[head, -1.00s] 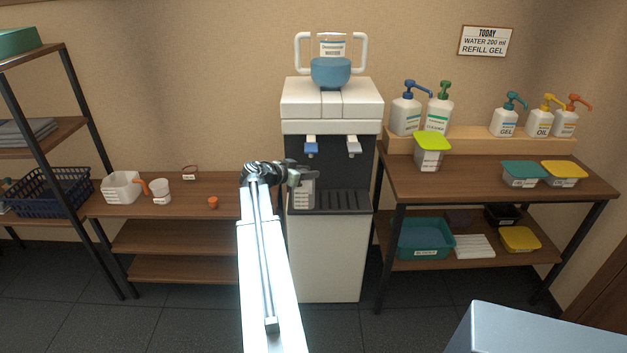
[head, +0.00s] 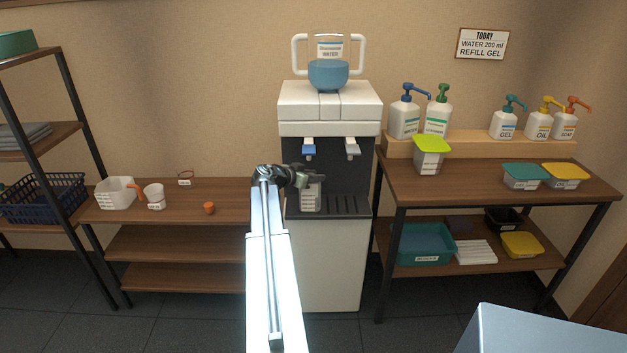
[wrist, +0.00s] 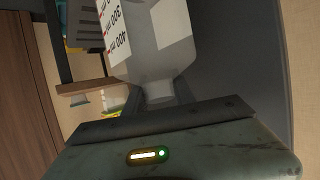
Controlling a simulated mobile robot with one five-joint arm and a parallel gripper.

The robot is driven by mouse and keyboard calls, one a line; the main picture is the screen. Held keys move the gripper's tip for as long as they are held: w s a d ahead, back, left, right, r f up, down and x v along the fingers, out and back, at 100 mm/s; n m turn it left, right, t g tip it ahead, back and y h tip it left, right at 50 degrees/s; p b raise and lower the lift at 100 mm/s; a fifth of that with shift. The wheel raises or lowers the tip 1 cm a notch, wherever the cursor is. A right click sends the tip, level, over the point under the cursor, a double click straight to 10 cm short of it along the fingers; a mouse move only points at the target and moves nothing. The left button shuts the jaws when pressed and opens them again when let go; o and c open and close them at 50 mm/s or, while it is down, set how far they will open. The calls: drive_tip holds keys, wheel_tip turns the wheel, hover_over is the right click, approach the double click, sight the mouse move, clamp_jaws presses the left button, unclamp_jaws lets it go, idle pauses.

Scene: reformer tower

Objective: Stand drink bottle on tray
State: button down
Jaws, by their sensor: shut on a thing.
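The drink bottle (head: 310,197) is clear with a white label. It is upright at the left part of the dark slatted drip tray (head: 350,206) of the water dispenser. My gripper (head: 314,180) is shut on the bottle's neck from the left. In the wrist view the bottle (wrist: 158,62) shows red and black scale marks, and its neck meets my gripper (wrist: 155,108). Part of the tray's slats (wrist: 88,30) shows beyond the bottle. I cannot tell whether the bottle's base touches the tray.
The white dispenser (head: 330,108) has a blue tap (head: 308,148) above the bottle and a white tap (head: 352,147) to the right. A water jug (head: 328,72) sits on top. The tray's right part is clear. Wooden tables (head: 480,180) stand either side.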

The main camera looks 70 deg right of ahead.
drive_tip(key=shift+f, duration=0.1)
drive_tip(key=c, duration=1)
unclamp_jaws()
drive_tip(key=shift+c, duration=0.2)
drive_tip(key=shift+r, duration=0.25)
drive_tip(key=p+v, duration=0.4)
drive_tip(key=v, duration=0.8)
drive_tip(key=shift+p, duration=0.3)
drive_tip(key=shift+f, duration=0.1)
